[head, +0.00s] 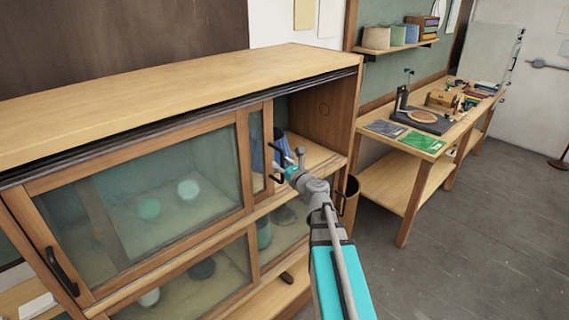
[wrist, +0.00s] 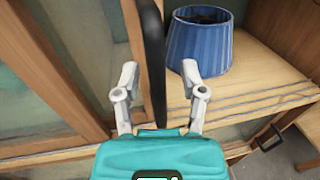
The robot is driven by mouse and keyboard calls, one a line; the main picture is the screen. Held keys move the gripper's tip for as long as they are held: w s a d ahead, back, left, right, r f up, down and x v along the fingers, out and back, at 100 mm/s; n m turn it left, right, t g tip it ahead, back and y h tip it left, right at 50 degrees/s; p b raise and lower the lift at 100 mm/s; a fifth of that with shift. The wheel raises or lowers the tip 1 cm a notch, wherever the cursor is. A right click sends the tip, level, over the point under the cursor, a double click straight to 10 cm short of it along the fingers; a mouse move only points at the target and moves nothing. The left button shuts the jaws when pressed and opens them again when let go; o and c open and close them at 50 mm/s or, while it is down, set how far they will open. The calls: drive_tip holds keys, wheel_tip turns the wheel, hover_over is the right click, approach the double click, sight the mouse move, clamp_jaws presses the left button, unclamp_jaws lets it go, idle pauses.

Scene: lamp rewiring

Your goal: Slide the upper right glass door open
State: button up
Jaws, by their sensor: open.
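The upper right glass door (head: 256,150) of the wooden cabinet stands mostly behind the upper left door (head: 145,205), with a narrow strip of glass and its right stile showing. To its right the upper compartment is open. A dark bar handle (head: 274,160) is on the right stile. My gripper (head: 284,164) is open at this handle. In the wrist view the black handle (wrist: 153,60) runs between the two spread fingers (wrist: 160,70), with a gap visible on the right; contact on the left cannot be told.
A blue pleated lampshade (wrist: 200,40) stands on the upper shelf (wrist: 245,85) inside the opening, close to my right finger; it also shows in the head view (head: 281,150). The cabinet's right side wall (head: 335,120) bounds the opening. A workbench (head: 400,165) stands further right.

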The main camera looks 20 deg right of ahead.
drive_tip(key=s+d, duration=0.1)
drive_tip(key=s, duration=0.6)
drive_tip(key=shift+s, duration=0.2)
idle(0.7)
drive_tip(key=s+a+f+n+g+y+b, duration=0.1)
drive_tip(key=s+a+f+n+g+y, duration=0.1)
drive_tip(key=a+f+n+g, duration=0.55)
drive_tip(key=s+a+f+n+g+y, duration=0.15)
drive_tip(key=a+f+n, duration=0.35)
drive_tip(key=a+n, duration=0.6)
drive_tip(key=s+f+n+g+h+b, duration=0.1)
drive_tip(key=s+f+n+g+h, duration=0.5)
drive_tip(key=n, duration=1)
drive_tip(key=s+f+g, duration=0.2)
drive_tip(key=s+f, duration=0.1)
drive_tip(key=s, duration=0.1)
drive_tip(key=shift+a+g+b, duration=0.35)
drive_tip(key=shift+g+b, duration=0.05)
